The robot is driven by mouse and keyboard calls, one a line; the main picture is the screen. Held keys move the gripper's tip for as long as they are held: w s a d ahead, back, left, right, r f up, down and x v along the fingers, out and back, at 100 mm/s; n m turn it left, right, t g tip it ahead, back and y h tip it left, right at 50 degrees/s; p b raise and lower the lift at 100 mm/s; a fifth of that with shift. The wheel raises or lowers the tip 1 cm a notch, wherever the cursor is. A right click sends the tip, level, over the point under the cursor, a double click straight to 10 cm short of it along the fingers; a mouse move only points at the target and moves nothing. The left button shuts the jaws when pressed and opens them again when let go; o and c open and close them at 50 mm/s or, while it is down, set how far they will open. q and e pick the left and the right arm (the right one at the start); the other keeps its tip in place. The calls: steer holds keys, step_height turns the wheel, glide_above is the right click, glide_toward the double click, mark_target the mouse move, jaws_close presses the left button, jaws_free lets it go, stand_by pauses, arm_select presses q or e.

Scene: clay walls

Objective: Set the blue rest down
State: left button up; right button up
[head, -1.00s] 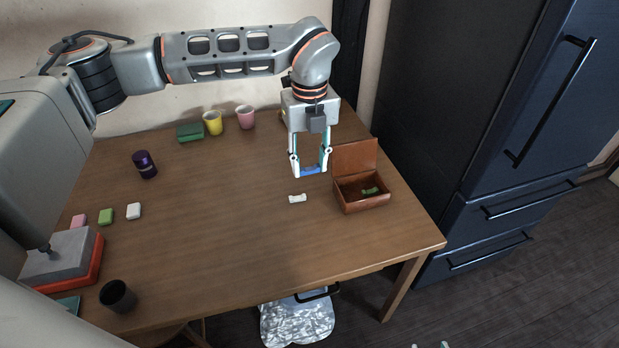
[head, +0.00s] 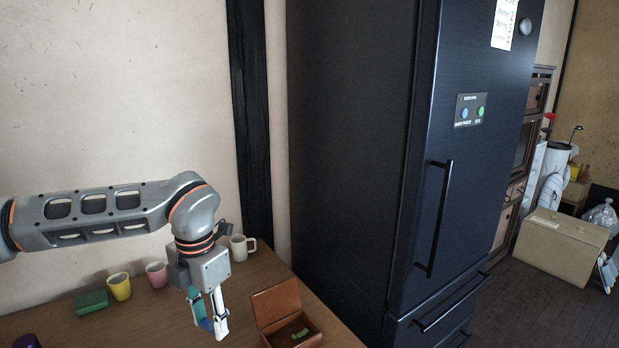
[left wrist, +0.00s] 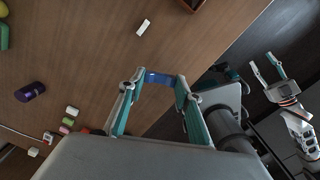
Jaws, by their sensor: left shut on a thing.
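My left gripper (head: 214,332) is shut on the blue rest (left wrist: 159,78), a small blue bar held crosswise between its fingertips in the left wrist view. In the head view the fingers mostly hide it. The gripper points down over the wooden table (head: 170,325), left of the open reddish-brown box (head: 281,302). A green rest (head: 300,334) lies in that box. A white rest (left wrist: 144,27) lies on the table in the left wrist view, apart from the gripper. My right gripper (left wrist: 263,60) shows there too, with its fingers apart and empty.
A green block (head: 92,301), a yellow cup (head: 119,287), a pink cup (head: 156,274) and a cream mug (head: 241,247) stand along the table's back. A dark fridge (head: 370,130) rises right of the table. A purple jar (left wrist: 29,92) stands on the table.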

arm_select(q)
steer(key=m, duration=0.3)
steer(key=shift+s+a+r+m, duration=0.2)
steer(key=shift+s+a+m, duration=0.2)
steer(key=s+a+m, duration=0.2)
steer(key=s+m, duration=0.1)
steer(key=m, duration=1)
steer(key=s+a+r+m, duration=0.1)
steer(key=s+m, duration=0.3)
steer(key=m, duration=0.8)
steer(key=shift+a+r+m, duration=0.2)
steer(key=shift+a+m, duration=0.2)
steer(key=shift+a, duration=0.25)
steer(key=shift+s, duration=0.1)
